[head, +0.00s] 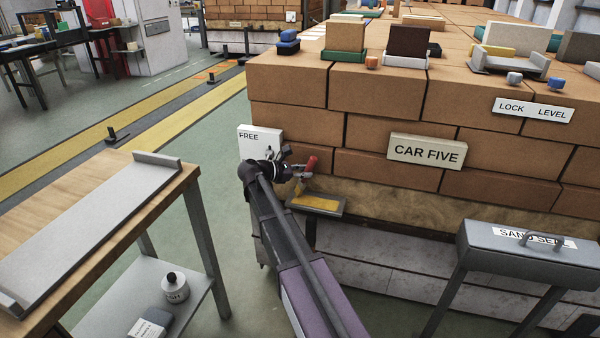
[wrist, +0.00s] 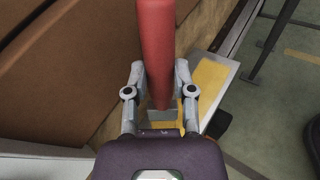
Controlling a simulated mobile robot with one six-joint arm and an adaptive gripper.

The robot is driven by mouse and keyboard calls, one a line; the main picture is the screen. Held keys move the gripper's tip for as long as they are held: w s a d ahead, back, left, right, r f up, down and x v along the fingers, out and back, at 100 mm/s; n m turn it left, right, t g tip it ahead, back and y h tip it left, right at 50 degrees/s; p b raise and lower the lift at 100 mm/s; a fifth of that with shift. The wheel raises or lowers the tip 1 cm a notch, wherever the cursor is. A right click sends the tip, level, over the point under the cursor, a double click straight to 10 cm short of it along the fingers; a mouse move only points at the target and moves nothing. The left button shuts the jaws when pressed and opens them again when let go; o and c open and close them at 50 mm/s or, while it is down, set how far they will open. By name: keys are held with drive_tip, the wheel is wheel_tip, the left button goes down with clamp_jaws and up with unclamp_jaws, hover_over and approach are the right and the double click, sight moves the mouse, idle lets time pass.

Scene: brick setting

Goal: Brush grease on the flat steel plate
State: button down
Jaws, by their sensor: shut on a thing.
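My gripper (head: 298,173) is shut on a brush with a red handle (head: 312,163). In the wrist view, the handle (wrist: 155,45) stands between the two fingers of my gripper (wrist: 160,92). The brush's bristle end is mostly hidden behind the gripper. A small flat grey steel plate (head: 337,211) juts out at the foot of the brick stack, with a yellow layer on its top. The plate also shows right of the gripper in the wrist view (wrist: 228,72). The brush is close above it in the head view; contact cannot be told.
A wooden bench (head: 75,195) at left holds a long grey channel (head: 92,225). The green floor between is open.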

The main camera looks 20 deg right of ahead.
drive_tip(key=shift+s+d+f, duration=0.1)
drive_tip(key=shift+s+d, duration=0.4)
drive_tip(key=shift+d, duration=0.25)
drive_tip(key=shift+w+a+f, duration=0.15)
drive_tip(key=shift+w+a, duration=0.25)
drive_tip(key=shift+w, duration=0.05)
drive_tip(key=shift+a, duration=0.25)
drive_tip(key=shift+w+a, duration=0.55)
drive_tip(key=shift+a, duration=0.05)
drive_tip(key=shift+w+a+r, duration=0.15)
drive_tip(key=shift+a+r, duration=0.05)
drive_tip(key=shift+r, duration=0.05)
wheel_tip(320, 180, up, 3)
drive_tip(key=p, duration=0.3)
drive_tip(key=shift+r, duration=0.1)
wheel_tip(320, 180, up, 4)
drive_tip(key=p, duration=0.4)
drive_tip(key=shift+r, duration=0.2)
drive_tip(key=shift+f, duration=0.15)
